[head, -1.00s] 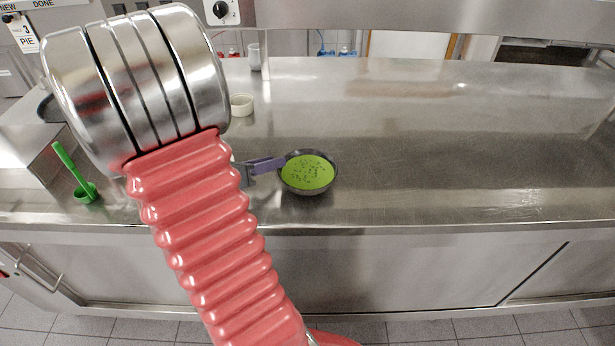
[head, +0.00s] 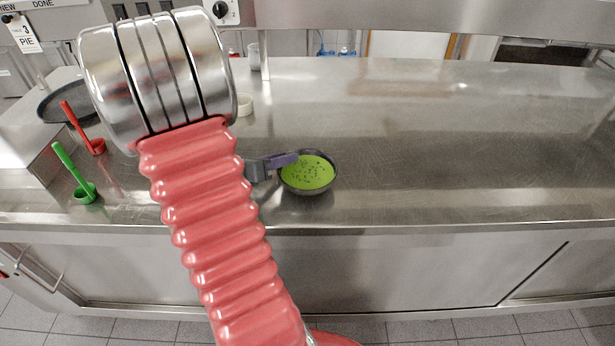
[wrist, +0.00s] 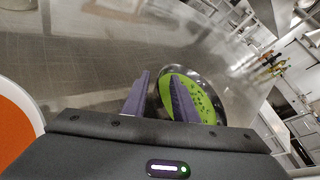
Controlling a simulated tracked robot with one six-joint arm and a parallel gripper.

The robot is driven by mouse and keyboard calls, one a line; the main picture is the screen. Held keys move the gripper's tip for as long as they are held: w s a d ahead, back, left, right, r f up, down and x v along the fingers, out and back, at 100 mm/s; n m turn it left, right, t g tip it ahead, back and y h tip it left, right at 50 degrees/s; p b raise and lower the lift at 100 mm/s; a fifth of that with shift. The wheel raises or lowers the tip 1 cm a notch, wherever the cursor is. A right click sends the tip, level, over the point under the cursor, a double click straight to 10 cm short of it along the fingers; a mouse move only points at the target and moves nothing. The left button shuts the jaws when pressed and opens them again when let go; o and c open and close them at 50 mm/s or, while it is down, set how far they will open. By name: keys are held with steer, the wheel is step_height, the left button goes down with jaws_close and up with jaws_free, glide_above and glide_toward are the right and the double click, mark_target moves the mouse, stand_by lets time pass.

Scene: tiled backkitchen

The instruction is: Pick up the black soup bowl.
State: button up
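The black soup bowl (head: 309,188) stands upright on the steel counter, with green speckled soup in it. In the wrist view the bowl (wrist: 207,76) is right of centre. My gripper (head: 297,157) comes in from the left at the bowl's left rim. In the wrist view my gripper (wrist: 158,75) has its two purple fingers apart. The left finger is outside the bowl and the right one overlaps the soup, with the near rim between them. I cannot tell whether either finger touches the bowl. My arm hides part of the gripper in the head view.
A green ladle (head: 75,175) and a red ladle (head: 82,127) are at the left, near a dark round pan (head: 62,105). A small white bowl (head: 245,105) stands behind my arm. An orange, white-rimmed round thing (wrist: 15,125) is at the wrist view's left. The counter (head: 460,150) right is clear.

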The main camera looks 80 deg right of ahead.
steer(key=shift+c, duration=0.6)
jaws_close()
stand_by(0.9)
